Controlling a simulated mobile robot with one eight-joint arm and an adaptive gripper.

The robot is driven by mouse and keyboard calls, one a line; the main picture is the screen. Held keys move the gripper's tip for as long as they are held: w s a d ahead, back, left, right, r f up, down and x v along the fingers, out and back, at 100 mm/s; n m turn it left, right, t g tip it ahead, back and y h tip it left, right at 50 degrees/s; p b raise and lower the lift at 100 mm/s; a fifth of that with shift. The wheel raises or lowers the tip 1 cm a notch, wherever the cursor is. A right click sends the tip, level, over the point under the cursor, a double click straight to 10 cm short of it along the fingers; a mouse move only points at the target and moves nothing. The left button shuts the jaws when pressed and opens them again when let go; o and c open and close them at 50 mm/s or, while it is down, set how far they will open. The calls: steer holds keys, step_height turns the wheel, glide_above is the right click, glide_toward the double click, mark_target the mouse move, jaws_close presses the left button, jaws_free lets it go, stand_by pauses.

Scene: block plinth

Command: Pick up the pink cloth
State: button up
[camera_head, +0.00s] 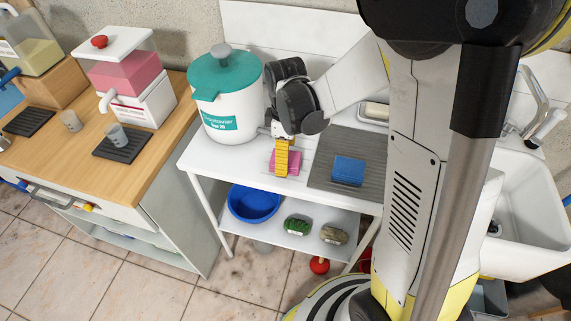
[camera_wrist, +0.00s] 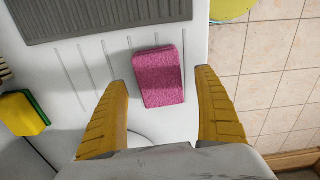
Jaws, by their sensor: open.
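The pink cloth (camera_wrist: 159,77) is a folded rectangular pad lying flat on the white ribbed drainboard. In the wrist view it sits ahead of and between my two yellow fingers, closer to the left one. In the head view the pink cloth (camera_head: 291,163) is partly hidden behind my fingers. My gripper (camera_wrist: 163,84) is open, with nothing between its fingertips. In the head view my gripper (camera_head: 281,172) points down over the cloth; whether a finger touches it I cannot tell.
A blue cloth (camera_head: 348,171) lies on the grey ribbed mat (camera_head: 327,160) to the right. A teal-lidded white container (camera_head: 226,105) stands close left of my gripper. A yellow-green sponge (camera_wrist: 22,113) lies at left in the wrist view. The sink (camera_head: 533,209) is far right.

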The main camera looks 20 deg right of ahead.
step_height(320, 180, down, 3)
steer(key=shift+r+b, duration=0.2)
steer(key=shift+b, duration=0.15)
steer(key=shift+r, duration=0.1)
steer(key=c, duration=1.2)
steer(key=shift+o, duration=0.2)
steer(key=shift+r+p, duration=0.4)
steer(key=shift+r, duration=0.1)
steer(key=r, duration=0.1)
steer(key=r+p, duration=0.2)
steer(key=r, duration=0.1)
steer(key=shift+s+d, duration=0.1)
steer(key=shift+d, duration=0.25)
steer(key=s+d+r+p, duration=0.3)
steer(key=d+r, duration=0.3)
steer(key=d, duration=0.4)
steer(key=shift+d, duration=0.2)
